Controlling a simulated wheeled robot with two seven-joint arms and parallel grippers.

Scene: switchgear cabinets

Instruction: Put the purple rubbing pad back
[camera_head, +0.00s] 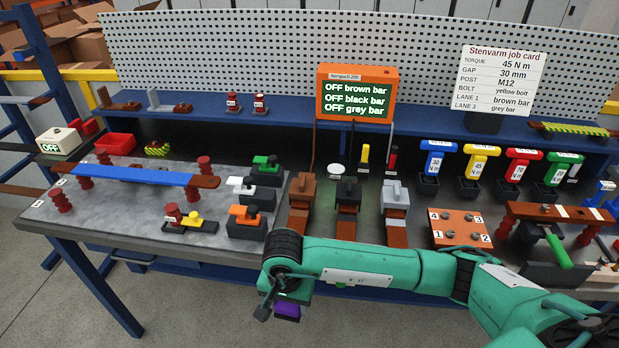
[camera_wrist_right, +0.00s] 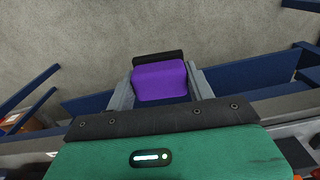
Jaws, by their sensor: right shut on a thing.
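The purple rubbing pad (camera_head: 288,311) is held by my right gripper (camera_head: 276,303), low in front of the workbench's front edge and above the floor. In the right wrist view the purple pad (camera_wrist_right: 160,80) sits between the two grey fingers, with a black strip along its far side. The fingers touch it on its left and right. My left gripper is not in view. I cannot tell which place on the bench is the pad's own.
The bench (camera_head: 100,225) carries clamps, a blue bar (camera_head: 135,175) on red posts and a numbered copper plate (camera_head: 460,228). Torque wrenches (camera_head: 478,160) stand in holders behind. An orange display (camera_head: 356,92) and a job card (camera_head: 500,78) stand on the shelf.

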